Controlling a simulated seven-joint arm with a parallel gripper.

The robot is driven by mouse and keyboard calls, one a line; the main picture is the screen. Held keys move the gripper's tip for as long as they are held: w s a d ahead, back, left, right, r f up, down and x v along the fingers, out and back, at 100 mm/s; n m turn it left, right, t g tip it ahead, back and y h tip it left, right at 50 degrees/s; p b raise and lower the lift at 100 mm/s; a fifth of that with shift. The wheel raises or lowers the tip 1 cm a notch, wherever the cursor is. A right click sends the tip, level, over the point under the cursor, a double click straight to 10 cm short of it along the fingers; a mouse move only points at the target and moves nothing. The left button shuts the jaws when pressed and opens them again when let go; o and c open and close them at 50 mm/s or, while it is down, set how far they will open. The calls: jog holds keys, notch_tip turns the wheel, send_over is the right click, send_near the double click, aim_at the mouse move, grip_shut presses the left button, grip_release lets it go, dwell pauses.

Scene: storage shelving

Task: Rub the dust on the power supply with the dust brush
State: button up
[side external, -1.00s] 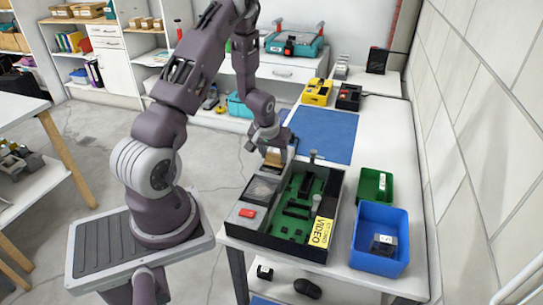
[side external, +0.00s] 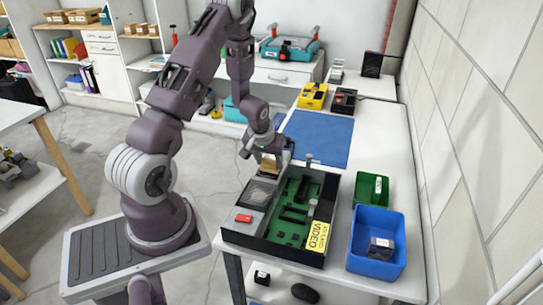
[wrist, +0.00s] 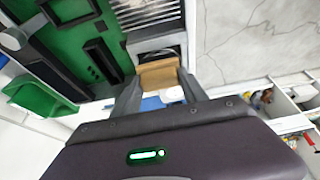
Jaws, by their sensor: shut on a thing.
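My gripper (side external: 269,153) is shut on the dust brush, which has a tan wooden body (side external: 268,163). The brush (wrist: 160,72) also shows between the two fingers in the wrist view. The power supply (side external: 252,211) is a grey box with a dark grille and a red part on top, at the left side of the open black case. Its striped top (wrist: 150,12) is at the upper edge of the wrist view. The brush is at the far end of the power supply. I cannot tell whether its bristles touch it. Dust is too small to make out.
The case (side external: 282,254) holds a green circuit board (side external: 292,225) and has a yellow label. A blue bin (side external: 374,265) and a green bin (side external: 384,178) stand to its right. A blue mat (side external: 322,138) lies behind it. The white tabletop (side external: 375,130) is clear at the far right.

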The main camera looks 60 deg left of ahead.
jog(key=shift+s+d, duration=0.7)
jog(key=shift+s, duration=0.15)
jog(key=shift+s+a, duration=0.25)
jog(key=shift+a, duration=0.05)
jog(key=shift+w+a, duration=2.4)
jog(key=shift+w, duration=0.05)
jog(key=shift+s+d, duration=2.45)
notch_tip(320, 180, up, 8)
jog(key=shift+r, duration=0.2)
